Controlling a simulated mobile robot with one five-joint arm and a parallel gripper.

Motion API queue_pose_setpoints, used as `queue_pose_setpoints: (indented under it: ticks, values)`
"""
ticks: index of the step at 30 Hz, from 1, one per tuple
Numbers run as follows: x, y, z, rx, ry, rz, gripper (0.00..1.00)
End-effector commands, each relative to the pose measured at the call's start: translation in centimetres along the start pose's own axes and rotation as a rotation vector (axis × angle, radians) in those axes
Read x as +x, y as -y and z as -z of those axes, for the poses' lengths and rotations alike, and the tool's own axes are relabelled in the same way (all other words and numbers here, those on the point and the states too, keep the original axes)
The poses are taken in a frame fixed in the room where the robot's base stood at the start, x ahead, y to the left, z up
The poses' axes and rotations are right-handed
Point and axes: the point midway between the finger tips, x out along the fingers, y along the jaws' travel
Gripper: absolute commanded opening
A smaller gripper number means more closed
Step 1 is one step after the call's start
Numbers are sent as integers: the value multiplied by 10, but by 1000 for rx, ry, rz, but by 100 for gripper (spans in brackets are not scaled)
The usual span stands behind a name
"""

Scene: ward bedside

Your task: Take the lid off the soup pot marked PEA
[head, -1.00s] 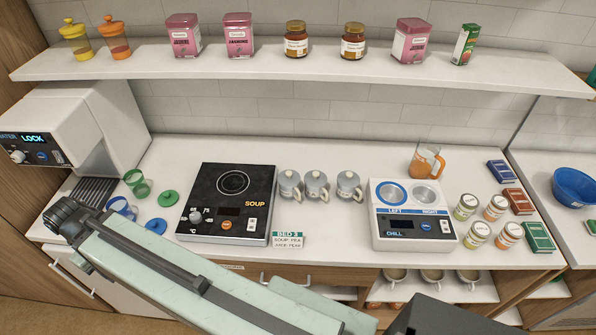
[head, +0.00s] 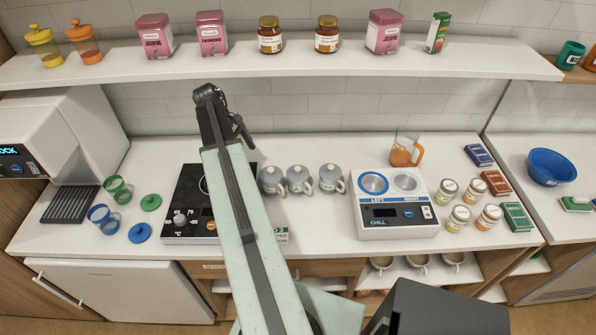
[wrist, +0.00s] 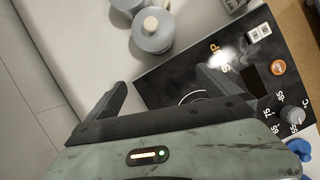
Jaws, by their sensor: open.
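Three grey lidded pots stand in a row right of the black soup hob: the left pot (head: 271,180), the middle pot (head: 299,180) and the right pot (head: 332,179). I cannot read a PEA mark on any of them. In the wrist view a grey pot with a cream lid knob (wrist: 153,32) stands at top centre, with another pot (wrist: 128,4) cut by the top edge. My gripper (wrist: 162,80) is open and empty above the hob and counter, apart from the pots. In the head view my gripper (head: 240,128) is raised behind the hob.
The soup hob (head: 183,200) is partly hidden by my arm. The chill unit (head: 395,215) stands right of the pots, with an orange jug (head: 403,156) behind. A shelf (head: 350,66) overhangs the counter. Cups and lids lie left.

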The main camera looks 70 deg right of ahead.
Motion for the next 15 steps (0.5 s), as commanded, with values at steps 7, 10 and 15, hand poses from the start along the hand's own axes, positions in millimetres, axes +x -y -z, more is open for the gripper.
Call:
queue_pose_setpoints:
  ticks: [7,10,15]
  values:
    - [13,-33,-40,-9,31,27,100]
    - [16,-32,-47,-8,31,27,100]
    - [29,-30,-84,-6,31,27,100]
